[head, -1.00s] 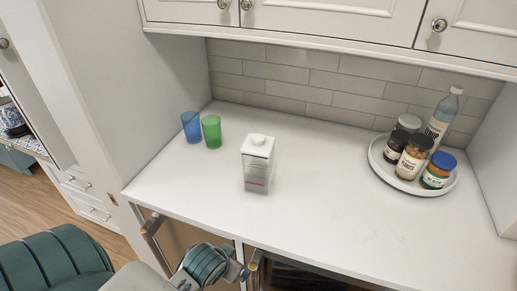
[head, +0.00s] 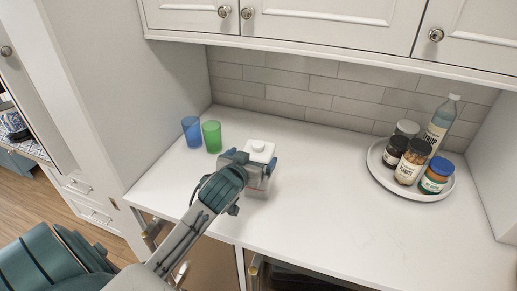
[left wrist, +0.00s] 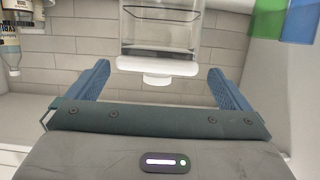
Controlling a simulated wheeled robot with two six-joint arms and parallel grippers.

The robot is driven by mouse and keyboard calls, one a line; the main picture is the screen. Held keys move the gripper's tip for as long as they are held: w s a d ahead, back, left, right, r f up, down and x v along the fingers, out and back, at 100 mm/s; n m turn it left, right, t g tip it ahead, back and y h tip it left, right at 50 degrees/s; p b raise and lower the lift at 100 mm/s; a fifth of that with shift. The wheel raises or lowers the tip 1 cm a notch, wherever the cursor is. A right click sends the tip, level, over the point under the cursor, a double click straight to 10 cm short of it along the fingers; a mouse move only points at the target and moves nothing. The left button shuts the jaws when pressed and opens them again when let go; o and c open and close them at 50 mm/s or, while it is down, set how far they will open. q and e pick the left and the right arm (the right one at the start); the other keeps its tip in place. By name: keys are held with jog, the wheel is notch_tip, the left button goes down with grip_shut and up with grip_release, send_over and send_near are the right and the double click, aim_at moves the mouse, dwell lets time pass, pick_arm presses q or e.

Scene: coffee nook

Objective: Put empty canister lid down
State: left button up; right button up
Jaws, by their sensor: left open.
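The empty canister (head: 255,187) is a clear square jar standing upright on the white counter. Its white lid (head: 260,147) with a round knob is seated on top. In the left wrist view the picture is inverted, with the clear canister (left wrist: 160,33) at the top and the white lid (left wrist: 157,66) below it. My left gripper (head: 250,166) is open at the canister's upper part, partly hiding it in the head view. Its two blue fingers stand on either side of the lid and knob, apart from them in the wrist view. My right gripper is not in view.
A blue cup (head: 192,131) and a green cup (head: 212,137) stand just left of the canister. A round white tray (head: 410,190) at the right holds several jars and a bottle (head: 441,122). The counter between canister and tray is clear. Cabinets hang above.

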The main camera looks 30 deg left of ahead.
aim_at(255, 154)
pick_arm(q)
jog(key=shift+w+a+p, duration=0.15)
jog(key=shift+w+p, duration=0.3)
jog(key=shift+w, duration=0.15)
jog(key=p+x, duration=0.2)
jog(key=x, duration=0.2)
jog(key=shift+w+f, duration=0.1)
jog(key=shift+w, duration=0.05)
jog(key=shift+c, duration=1.3)
jog(key=c, duration=0.7)
